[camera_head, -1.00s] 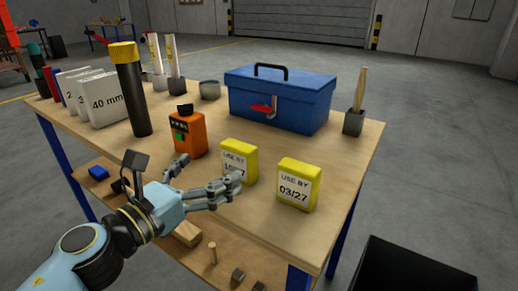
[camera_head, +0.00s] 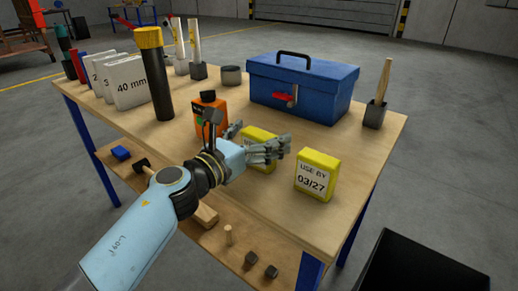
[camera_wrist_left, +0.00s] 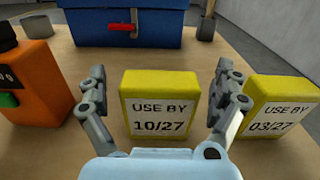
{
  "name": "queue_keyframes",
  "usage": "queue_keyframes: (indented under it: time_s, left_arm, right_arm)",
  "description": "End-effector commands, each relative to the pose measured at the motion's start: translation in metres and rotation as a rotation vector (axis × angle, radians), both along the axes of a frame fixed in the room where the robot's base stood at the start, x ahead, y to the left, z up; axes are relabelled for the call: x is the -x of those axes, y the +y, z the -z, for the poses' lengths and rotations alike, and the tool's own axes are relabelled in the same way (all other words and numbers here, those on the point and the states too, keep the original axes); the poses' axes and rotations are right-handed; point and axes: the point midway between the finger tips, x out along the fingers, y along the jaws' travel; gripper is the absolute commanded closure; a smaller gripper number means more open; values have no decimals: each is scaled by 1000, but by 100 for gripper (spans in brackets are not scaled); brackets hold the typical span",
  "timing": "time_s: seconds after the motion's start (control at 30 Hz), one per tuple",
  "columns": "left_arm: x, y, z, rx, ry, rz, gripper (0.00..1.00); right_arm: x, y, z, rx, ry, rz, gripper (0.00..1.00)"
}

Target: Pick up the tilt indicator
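Nothing in view is labelled as a tilt indicator. A yellow box (camera_head: 258,134) marked USE BY 10/27 stands upright on the workbench; it also shows in the left wrist view (camera_wrist_left: 160,103). A second yellow box (camera_head: 317,175) marked USE BY 03/27 stands to its right, partly behind a finger in the wrist view (camera_wrist_left: 277,112). My left gripper (camera_head: 258,139) is open, with fingers on both sides of the 10/27 box and gaps between. An orange device (camera_head: 207,117) with a dark display and green button stands to the left. My right gripper is out of view.
A blue toolbox (camera_head: 302,89) stands behind the boxes, with a brush-like tool in a dark holder (camera_head: 375,113) at its right. A tall black cylinder with a yellow cap (camera_head: 157,78) and white binders (camera_head: 129,82) stand left. A black bin (camera_head: 420,268) is front right.

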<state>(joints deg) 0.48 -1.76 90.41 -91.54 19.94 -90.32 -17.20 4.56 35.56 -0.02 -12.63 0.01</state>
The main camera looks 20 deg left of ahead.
Motion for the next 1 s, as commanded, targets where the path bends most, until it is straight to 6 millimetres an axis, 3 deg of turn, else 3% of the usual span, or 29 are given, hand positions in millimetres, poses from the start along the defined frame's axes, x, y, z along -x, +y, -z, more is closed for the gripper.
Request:
queue_keyframes:
  time_s: [0.07,0.4,0.83,1.0]
  left_arm:
    - [0,0,0,0,0,0,14]
    - [0,0,0,1,0,0,58]
    - [0,0,-2,1,-1,0,60]
    - [0,0,-24,1,-4,0,60]
  right_arm:
    - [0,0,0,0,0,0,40]
    - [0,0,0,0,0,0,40]
    - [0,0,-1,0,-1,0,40]
    - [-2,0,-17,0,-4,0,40]
